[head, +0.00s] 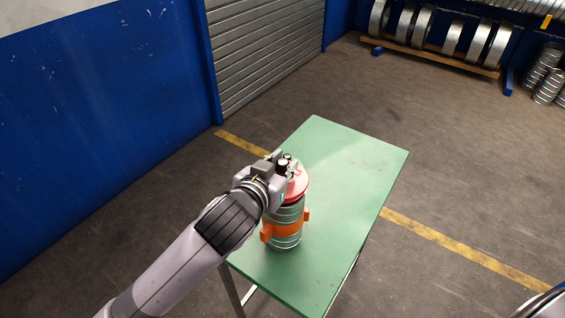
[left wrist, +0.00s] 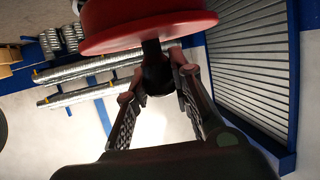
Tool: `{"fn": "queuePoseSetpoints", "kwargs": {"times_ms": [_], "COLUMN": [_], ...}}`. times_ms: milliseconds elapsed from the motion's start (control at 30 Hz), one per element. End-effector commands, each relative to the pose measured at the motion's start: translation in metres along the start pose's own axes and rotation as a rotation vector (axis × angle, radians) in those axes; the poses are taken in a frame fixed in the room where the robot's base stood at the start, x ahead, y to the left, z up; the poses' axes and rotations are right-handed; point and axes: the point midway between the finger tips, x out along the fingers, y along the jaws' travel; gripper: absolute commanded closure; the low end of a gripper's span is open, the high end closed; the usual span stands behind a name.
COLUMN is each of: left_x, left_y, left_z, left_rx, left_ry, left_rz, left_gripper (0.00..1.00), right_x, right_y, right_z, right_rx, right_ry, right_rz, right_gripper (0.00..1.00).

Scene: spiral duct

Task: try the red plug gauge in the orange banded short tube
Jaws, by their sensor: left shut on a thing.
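The orange banded short tube (head: 284,241) stands upright on the green table. It is ribbed grey metal with an orange band and side blocks. The red plug gauge (head: 299,187) is at the tube's top, covering its mouth; I cannot tell whether it is above the rim or partly inside. In the left wrist view the red gauge (left wrist: 150,25) shows as a thick disc with a dark handle. My left gripper (head: 284,163) is shut on that handle, and its fingers (left wrist: 160,78) close around it. The tube's mouth is hidden. My right gripper is not in view.
The green table (head: 345,165) is otherwise bare, with free room behind and to the right of the tube. A rack of metal rings (head: 440,35) and stacked ducts (head: 545,75) stand far back. A blue wall (head: 100,110) and grey shutter (head: 265,50) are at left.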

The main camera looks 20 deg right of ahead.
Motion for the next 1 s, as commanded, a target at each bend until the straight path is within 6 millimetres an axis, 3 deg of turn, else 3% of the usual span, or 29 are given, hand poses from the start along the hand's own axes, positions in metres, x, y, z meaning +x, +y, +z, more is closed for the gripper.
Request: {"fn": "queuePoseSetpoints", "kwargs": {"times_ms": [767, 800, 1000], "left_x": [0.0017, 0.0018, 0.0018], "left_y": [0.0002, 0.0002, 0.0002], "left_z": [0.0039, 0.0041, 0.0044], "left_rx": [0.001, 0.001, 0.001], "left_ry": [0.003, 0.003, 0.001], "left_rz": [0.001, 0.001, 0.001], "left_gripper": [1.0, 0.78, 0.65], "right_x": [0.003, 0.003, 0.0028], "right_y": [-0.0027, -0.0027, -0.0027], "right_z": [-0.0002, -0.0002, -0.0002], "right_rx": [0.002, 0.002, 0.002], "right_ry": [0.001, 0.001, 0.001], "right_rz": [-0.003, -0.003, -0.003], "right_gripper": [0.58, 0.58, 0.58]}}
